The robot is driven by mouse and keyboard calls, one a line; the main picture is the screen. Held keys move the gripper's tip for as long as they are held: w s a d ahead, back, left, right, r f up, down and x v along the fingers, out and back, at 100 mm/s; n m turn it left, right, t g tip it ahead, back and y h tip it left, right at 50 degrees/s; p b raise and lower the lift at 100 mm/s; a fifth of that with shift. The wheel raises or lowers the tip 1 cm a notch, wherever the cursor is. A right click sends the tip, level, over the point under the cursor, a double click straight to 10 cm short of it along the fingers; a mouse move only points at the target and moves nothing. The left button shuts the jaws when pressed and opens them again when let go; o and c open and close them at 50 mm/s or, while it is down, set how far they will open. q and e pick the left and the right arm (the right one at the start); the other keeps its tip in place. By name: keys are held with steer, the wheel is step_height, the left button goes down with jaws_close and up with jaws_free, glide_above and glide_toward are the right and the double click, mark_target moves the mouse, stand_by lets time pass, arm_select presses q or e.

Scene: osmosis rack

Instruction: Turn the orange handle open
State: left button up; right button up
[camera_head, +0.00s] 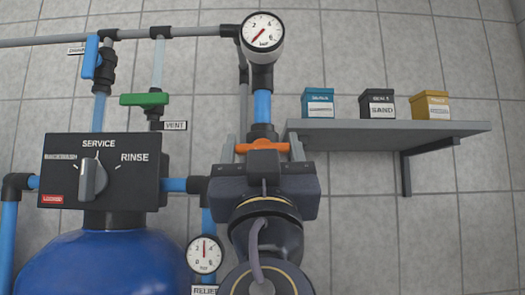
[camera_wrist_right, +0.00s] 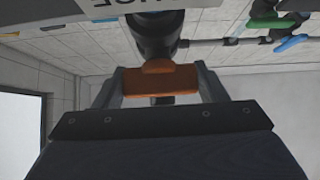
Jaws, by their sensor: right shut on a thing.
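The orange handle (camera_head: 262,146) sits on the pipe below the upper gauge and lies crosswise to the pipe in the head view. My right gripper (camera_head: 264,148) reaches up to it, with one finger at each end of the handle. In the right wrist view the orange handle (camera_wrist_right: 160,80) fills the space between the two grey fingers of my right gripper (camera_wrist_right: 160,88), which is shut on it. My gripper's body hides the pipe below the handle in the head view. My left gripper is not in view.
A grey shelf (camera_head: 390,133) with three small boxes is close on the right. The upper gauge (camera_head: 262,38) is above the handle. A green handle (camera_head: 145,99), a blue handle (camera_head: 91,57) and the black control box (camera_head: 103,170) are on the left.

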steer(key=n+y+b, duration=0.1)
steer(key=n, duration=0.1)
steer(key=n+y, duration=0.2)
steer(key=shift+d+f+g+y+b, duration=0.1)
steer(key=shift+f+g+y+b, duration=0.1)
steer(key=shift+g+y+b, duration=0.15)
steer(key=n+g+y, duration=0.1)
steer(key=n+y, duration=0.1)
steer(key=n, duration=0.1)
steer(key=shift+r+y+b, duration=0.1)
steer(key=shift+y+b, duration=0.15)
steer(key=shift+b, duration=0.05)
steer(key=shift+r+n+g+y, duration=0.1)
steer(key=shift+n+g+y, duration=0.25)
steer(key=shift+n+y, duration=0.55)
steer(key=n+g+y+p, duration=0.1)
steer(key=n+y, duration=0.1)
steer(key=n, duration=0.1)
steer(key=shift+r+g, duration=0.1)
steer(key=shift+g, duration=0.2)
steer(key=shift+n+g+y+p, duration=0.3)
steer(key=shift+n+g+y, duration=0.4)
steer(key=shift+n, duration=0.4)
steer(key=o, duration=1)
